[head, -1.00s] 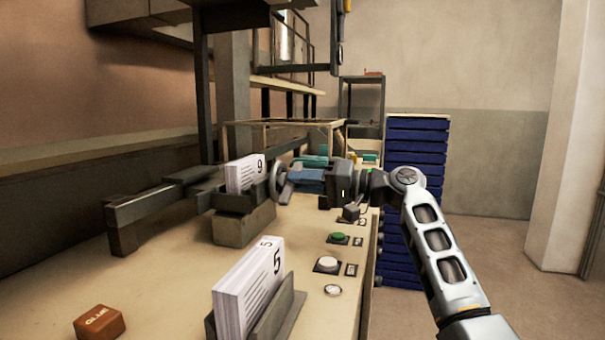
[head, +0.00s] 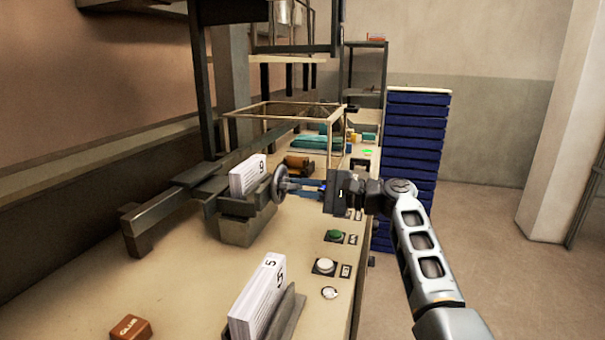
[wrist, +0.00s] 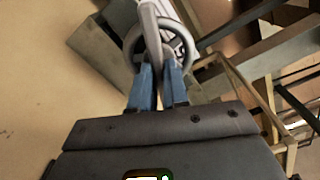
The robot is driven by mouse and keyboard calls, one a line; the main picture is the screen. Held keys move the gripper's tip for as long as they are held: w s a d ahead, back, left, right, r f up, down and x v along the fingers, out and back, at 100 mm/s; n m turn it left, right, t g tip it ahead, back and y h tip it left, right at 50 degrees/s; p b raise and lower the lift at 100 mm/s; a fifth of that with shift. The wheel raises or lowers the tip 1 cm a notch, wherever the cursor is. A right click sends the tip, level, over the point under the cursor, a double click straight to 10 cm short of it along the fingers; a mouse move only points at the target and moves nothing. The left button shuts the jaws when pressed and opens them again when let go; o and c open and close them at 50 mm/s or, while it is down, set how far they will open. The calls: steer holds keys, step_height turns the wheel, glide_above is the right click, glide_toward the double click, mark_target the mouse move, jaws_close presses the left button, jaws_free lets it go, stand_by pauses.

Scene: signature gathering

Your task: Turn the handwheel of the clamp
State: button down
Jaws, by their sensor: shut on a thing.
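The handwheel (head: 279,184) of the clamp is a grey ring that stands at the right end of the dark clamp (head: 180,196) on the bench. My gripper (head: 292,184) reaches in from the right, its blue fingers at the wheel. In the wrist view my gripper (wrist: 159,85) is shut on the handwheel (wrist: 131,42), with the wheel's rim between the blue fingertips. A white paper block marked 6 (head: 247,178) stands in the clamp, upright. The exact contact on the rim is small in the head view.
Another paper block marked 5 (head: 258,300) stands in a grey holder (head: 289,320) at the front. A brown glue box (head: 130,328) lies front left. Green (head: 334,236) and white (head: 324,266) buttons line the bench's right edge. A wooden frame (head: 290,104) and blue stack (head: 414,160) stand behind.

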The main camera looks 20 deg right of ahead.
steer(key=shift+f+m+p, duration=0.1)
steer(key=shift+m+p, duration=1.1)
steer(key=shift+m, duration=0.4)
steer(key=shift+f, duration=0.1)
steer(key=c, duration=1.1)
jaws_free()
steer(key=b+v, duration=0.1)
steer(key=v, duration=0.7)
steer(key=shift+a+b, duration=0.1)
steer(key=shift+b, duration=0.2)
